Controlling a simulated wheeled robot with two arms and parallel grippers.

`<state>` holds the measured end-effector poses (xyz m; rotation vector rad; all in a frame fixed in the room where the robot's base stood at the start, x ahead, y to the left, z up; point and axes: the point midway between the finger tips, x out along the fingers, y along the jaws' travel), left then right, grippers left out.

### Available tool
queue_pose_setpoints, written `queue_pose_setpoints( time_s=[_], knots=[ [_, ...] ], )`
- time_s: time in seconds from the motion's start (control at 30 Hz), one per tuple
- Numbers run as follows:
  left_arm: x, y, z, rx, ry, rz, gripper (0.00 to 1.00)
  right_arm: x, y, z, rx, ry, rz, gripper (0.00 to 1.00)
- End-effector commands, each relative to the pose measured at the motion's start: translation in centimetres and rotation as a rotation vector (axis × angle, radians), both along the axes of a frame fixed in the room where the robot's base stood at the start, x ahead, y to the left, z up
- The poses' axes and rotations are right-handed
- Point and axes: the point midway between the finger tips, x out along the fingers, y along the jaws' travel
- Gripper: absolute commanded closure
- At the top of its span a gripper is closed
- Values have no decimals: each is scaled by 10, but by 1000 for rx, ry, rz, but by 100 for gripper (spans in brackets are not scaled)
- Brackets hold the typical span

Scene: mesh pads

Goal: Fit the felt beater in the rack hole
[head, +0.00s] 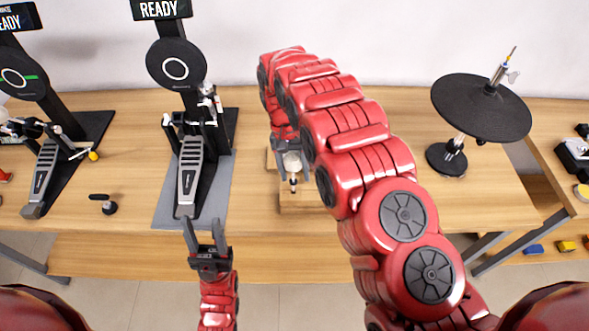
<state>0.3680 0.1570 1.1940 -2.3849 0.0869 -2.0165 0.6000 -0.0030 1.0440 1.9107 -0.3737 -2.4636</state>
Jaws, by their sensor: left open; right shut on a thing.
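My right gripper (290,149) is shut on the felt beater (292,163), whose pale head shows just below the fingers with a dark part beneath it. The beater is over or at a light wooden rack (300,203), mostly covered by my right arm. The rack's hole is not visible, and I cannot tell whether the beater touches the rack. My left gripper (204,235) is open and empty at the table's front edge, just below the middle pedal.
A kick pedal (190,178) with a round practice pad (175,63) stands on a grey mat (164,208). Another pedal (45,175) is at the left. A small black object (109,207) lies between them. A black cymbal (481,108) on a stand is at the right.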

Motion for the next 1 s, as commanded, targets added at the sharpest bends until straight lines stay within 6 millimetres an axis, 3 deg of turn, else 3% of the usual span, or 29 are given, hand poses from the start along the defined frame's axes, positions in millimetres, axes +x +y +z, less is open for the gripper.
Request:
queue_pose_setpoints(
  time_s=[0.93, 0.97, 1.0],
  knots=[
    [0, 0, -26, 0, 0, 0, 50, 0, 0, -45, 0, 1, 0, 95],
    [0, 0, -25, 0, 0, 0, 50, 0, 0, -45, 0, 1, 0, 35],
    [0, 0, -25, 0, 0, 0, 50, 0, 0, -45, 0, 1, 0, 28]
  ],
)
